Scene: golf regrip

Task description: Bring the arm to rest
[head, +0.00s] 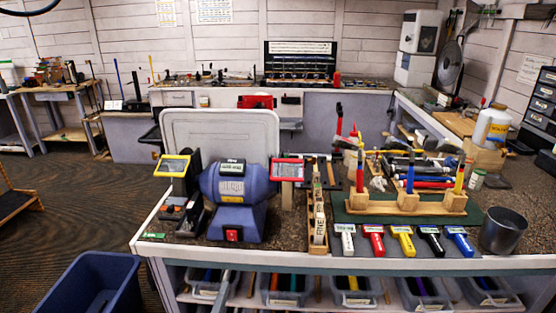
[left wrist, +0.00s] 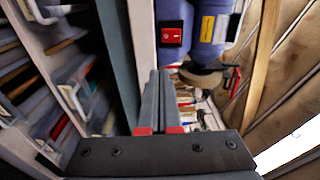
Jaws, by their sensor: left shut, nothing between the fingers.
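My left gripper (left wrist: 161,78) shows in the left wrist view with its two grey fingers together and nothing between them. Red marks show at the base of the fingers. The fingers point toward the bench's front edge and the blue grinder, whose red switch (left wrist: 172,36) shows just beyond the tips. In the head view I cannot clearly pick out the left gripper against the shelf below the bench. My right gripper is in neither view.
The blue bench grinder (head: 232,190) stands at the workbench's left. Several coloured clubs or grips (head: 402,240) and a wooden rack (head: 405,205) lie to the right, beside a metal cup (head: 502,230). Filled bins (head: 285,287) sit under the bench. A blue tub (head: 95,283) stands on the floor.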

